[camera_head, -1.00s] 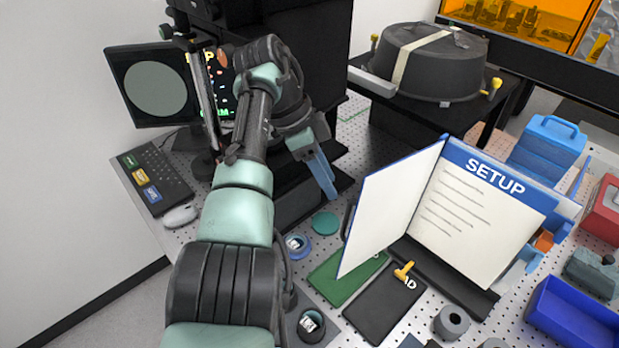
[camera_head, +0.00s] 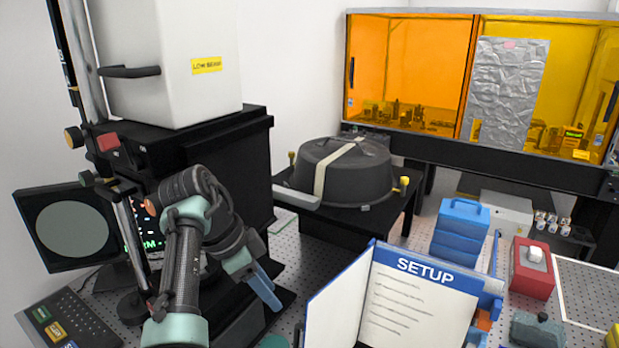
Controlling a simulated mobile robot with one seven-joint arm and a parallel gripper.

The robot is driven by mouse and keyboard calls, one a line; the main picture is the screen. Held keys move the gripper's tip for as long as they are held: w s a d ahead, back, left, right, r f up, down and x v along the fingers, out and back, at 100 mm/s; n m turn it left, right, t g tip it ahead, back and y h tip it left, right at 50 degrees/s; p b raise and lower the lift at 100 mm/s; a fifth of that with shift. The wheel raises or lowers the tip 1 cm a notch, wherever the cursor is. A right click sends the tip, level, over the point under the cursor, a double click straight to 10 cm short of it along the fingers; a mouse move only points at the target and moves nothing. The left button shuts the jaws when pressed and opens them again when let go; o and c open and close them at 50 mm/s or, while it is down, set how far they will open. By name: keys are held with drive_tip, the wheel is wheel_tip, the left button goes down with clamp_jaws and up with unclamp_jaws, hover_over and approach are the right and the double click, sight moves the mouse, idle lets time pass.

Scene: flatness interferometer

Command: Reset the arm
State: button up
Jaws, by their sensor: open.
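My arm rises from the bottom left of the head view and bends over at its elbow. My gripper (camera_head: 266,287) points down and to the right, in front of the black base of the interferometer. Its blue fingers show edge-on and hold nothing that I can see. The interferometer (camera_head: 165,60) has a white housing with a yellow label and a black handle, on a black stand at the left. The gripper hangs to the left of the open SETUP binder (camera_head: 418,300), apart from it.
A black round tub (camera_head: 343,175) sits on a black stand in the middle. Blue boxes (camera_head: 460,232) and a red box (camera_head: 531,270) stand at the right. An orange enclosure (camera_head: 410,70) is behind.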

drive_tip(key=w+d+r+n+t+y+b, duration=0.2)
drive_tip(key=w+d+r+n+t, duration=0.1)
drive_tip(key=w+d+r+t, duration=0.4)
wheel_tip(320, 180, up, 12)
drive_tip(key=s+d+n+t, duration=0.2)
drive_tip(key=n+t, duration=0.1)
drive_tip(key=t, duration=0.4)
drive_tip(key=s+r+n+t+y+b, duration=0.1)
drive_tip(key=s+r+n+t, duration=0.2)
drive_tip(key=s+r, duration=0.6)
drive_tip(key=s+r+n+t+y+b, duration=0.1)
drive_tip(key=s+r+n+t, duration=0.3)
drive_tip(key=s, duration=1.2)
wheel_tip(320, 180, up, 6)
drive_tip(key=t, duration=0.4)
drive_tip(key=shift+d+r+t, duration=0.2)
drive_tip(key=shift+d+t, duration=0.1)
drive_tip(key=shift+d, duration=0.1)
